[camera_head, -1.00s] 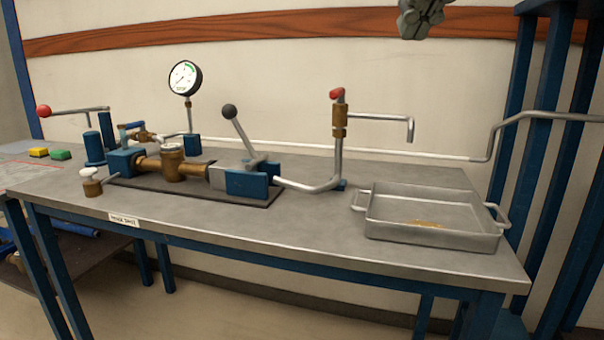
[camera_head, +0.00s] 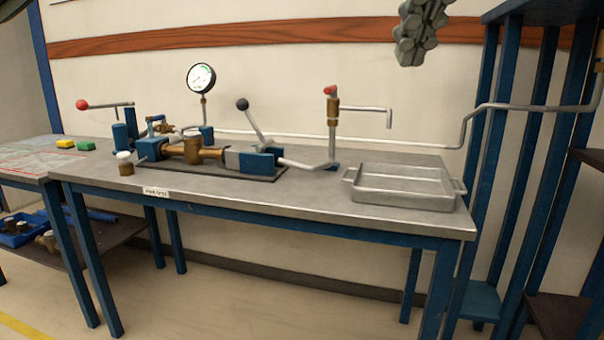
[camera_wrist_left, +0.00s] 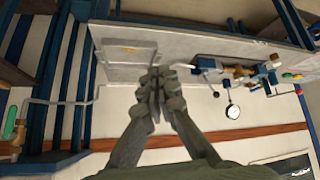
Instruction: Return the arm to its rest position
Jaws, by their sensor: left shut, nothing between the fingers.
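My left gripper (camera_head: 420,35) hangs from the top edge of the head view, in front of the wall. It is up above the bench's right end and the metal tray (camera_head: 357,194). In the left wrist view my left gripper (camera_wrist_left: 155,80) shows with its grey ribbed fingers together and nothing between them. That view is upside down, with the tray (camera_wrist_left: 108,70) beside the fingertips. My right gripper is not in view.
The steel bench (camera_head: 300,205) carries a valve assembly (camera_head: 205,150), a pressure gauge (camera_head: 201,78), a black-knobbed lever (camera_head: 250,118) and a red-topped outlet pipe (camera_head: 332,115). A blue rack (camera_head: 490,150) stands at the right. The floor in front of the bench is clear.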

